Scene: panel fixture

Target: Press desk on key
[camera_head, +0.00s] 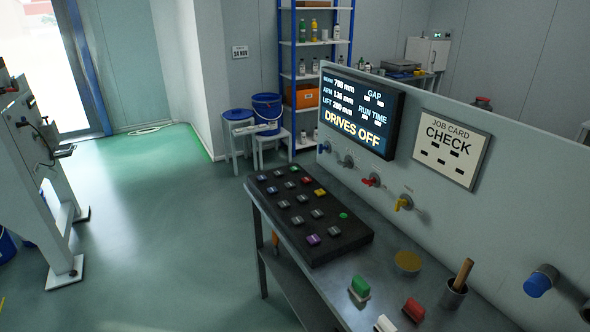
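A black key desk (330,252) lies on the grey bench below the wall panel. It carries several small keys: mostly grey, with a red key (306,181), a yellow key (320,193), a purple key (313,239) and a small round green spot (344,215). The labels are too small to read, so I cannot tell which one is the desk on key. The screen (362,112) above reads "DRIVES OFF" in yellow. Neither of my grippers shows in the head view.
The bench (385,275) also bears a green block (360,287), a red block (413,310), a brass disc (407,262) and a cup with a wooden handle (463,275). Red (373,180) and yellow (404,202) knobs stick out of the panel. Floor left of the bench is clear.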

